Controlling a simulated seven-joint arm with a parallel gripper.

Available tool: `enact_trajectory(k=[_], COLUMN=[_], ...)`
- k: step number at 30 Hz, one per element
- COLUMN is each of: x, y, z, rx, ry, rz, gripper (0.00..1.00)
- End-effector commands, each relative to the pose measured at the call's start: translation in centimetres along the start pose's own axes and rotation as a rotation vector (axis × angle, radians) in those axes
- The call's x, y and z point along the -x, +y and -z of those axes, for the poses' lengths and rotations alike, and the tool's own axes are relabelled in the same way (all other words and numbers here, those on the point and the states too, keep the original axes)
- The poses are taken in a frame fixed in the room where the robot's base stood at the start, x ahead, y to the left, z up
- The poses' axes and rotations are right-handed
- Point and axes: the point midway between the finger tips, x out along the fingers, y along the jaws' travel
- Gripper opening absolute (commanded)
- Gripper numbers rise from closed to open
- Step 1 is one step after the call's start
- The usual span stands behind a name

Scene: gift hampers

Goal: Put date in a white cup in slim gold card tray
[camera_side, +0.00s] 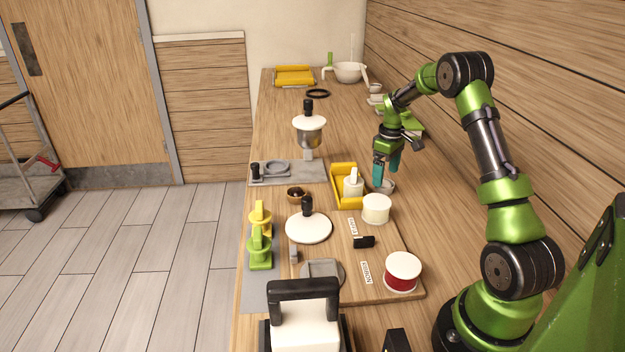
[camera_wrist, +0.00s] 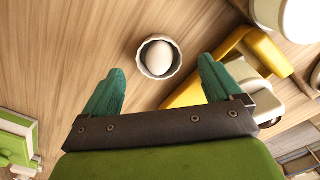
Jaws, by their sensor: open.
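A small white fluted cup (camera_wrist: 160,57) stands on the wooden counter with a smooth, pale, egg-shaped piece (camera_wrist: 159,57) inside; I cannot confirm that this is the date. In the side view the cup (camera_side: 388,187) is just below my gripper. My gripper (camera_side: 386,174) has teal fingers, open and empty, pointing down above the cup; in the wrist view its fingers (camera_wrist: 162,68) stand either side of the cup. A yellow-gold tray (camera_side: 338,180) lies just left of the cup and holds a white object (camera_side: 353,187). The tray also shows in the wrist view (camera_wrist: 205,82).
A white tub (camera_side: 376,209) stands close in front of the cup. A red-and-white tub (camera_side: 403,272) and a white disc with a black knob (camera_side: 308,227) are nearer. A steel dispenser (camera_side: 309,132) stands behind left. Another yellow tray (camera_side: 294,75) lies at the far end.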

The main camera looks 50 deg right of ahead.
Motion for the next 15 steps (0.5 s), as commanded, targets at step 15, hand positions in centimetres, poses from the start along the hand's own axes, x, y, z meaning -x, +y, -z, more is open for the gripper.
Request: enact_trajectory(k=[15], x=[-2.8], y=[0.1], z=[-0.1], rx=[-0.001], ry=[0.0], rz=[0.001], gripper=[0.86])
